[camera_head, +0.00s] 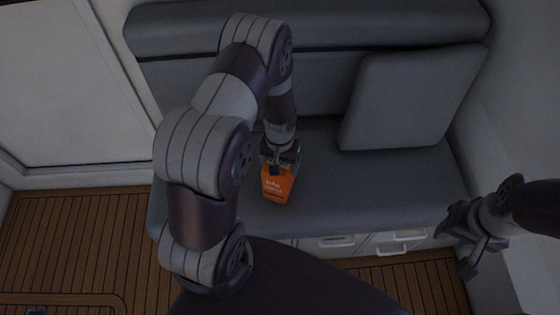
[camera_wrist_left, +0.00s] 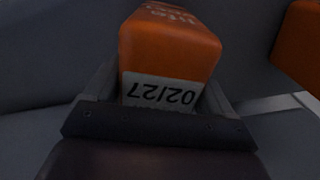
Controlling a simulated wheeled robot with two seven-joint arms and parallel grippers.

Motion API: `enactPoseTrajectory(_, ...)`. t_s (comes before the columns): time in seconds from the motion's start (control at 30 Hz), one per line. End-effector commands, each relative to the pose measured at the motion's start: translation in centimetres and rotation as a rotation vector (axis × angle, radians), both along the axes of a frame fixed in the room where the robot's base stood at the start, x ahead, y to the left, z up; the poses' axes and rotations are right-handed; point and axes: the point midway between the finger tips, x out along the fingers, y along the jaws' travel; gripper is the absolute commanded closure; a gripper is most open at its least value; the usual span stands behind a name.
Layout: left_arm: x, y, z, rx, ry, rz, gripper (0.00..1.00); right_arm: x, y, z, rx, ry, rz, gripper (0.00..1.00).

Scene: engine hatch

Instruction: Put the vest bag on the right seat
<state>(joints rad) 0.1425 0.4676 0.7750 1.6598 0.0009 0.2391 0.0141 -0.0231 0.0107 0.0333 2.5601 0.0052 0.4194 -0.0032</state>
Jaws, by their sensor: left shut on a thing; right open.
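The orange vest bag (camera_head: 277,186) is at the middle of the grey seat (camera_head: 340,185) in the head view. My left gripper (camera_head: 280,165) points down and is shut on the bag's upper end. The left wrist view shows the bag (camera_wrist_left: 170,50) between the fingers, with a white label reading 02/27. I cannot tell whether the bag touches the seat. My right gripper (camera_head: 468,243) is open and empty at the right, beyond the seat's front edge.
A grey cushion (camera_head: 410,97) leans against the backrest at the right. Drawers (camera_head: 395,237) with handles are under the seat. Another orange object (camera_wrist_left: 300,45) shows at the right in the left wrist view. The seat right of the bag is clear.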

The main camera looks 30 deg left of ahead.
Motion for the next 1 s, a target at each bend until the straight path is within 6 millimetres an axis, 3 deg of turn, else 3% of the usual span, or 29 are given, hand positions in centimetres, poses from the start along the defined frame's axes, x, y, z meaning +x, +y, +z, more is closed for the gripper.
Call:
enactPoseTrajectory(0.27, 0.0, 0.0, -0.4, 0.0, -0.001, 0.0, 0.98, 0.0, 0.0, -0.3, 0.0, 0.0, 0.0, 0.57)
enactPoseTrajectory(0.3, 0.0, 0.0, -0.3, 0.0, 0.0, 0.0, 0.06, 0.0, 0.0, -0.3, 0.0, 0.0, 0.0, 0.57)
enactPoseTrajectory(0.33, 0.0, 0.0, -0.3, 0.0, 0.0, 0.0, 0.0, 0.0, 0.0, -0.2, 0.0, 0.0, 0.0, 0.57)
enactPoseTrajectory(0.53, 0.0, 0.0, -0.2, 0.0, -0.001, 0.0, 0.0, 0.0, 0.0, -0.2, 0.0, 0.0, 0.0, 0.57)
enactPoseTrajectory(0.67, 0.2, 0.0, 1.1, 0.001, -0.006, 0.0, 0.0, 0.0, 0.0, 0.0, 0.0, 0.0, 0.0, 0.57)
enactPoseTrajectory(1.0, 0.1, 0.0, 9.6, 0.001, -0.005, 0.0, 0.0, 0.0, 0.0, -0.3, 0.0, 0.0, 0.0, 0.57)
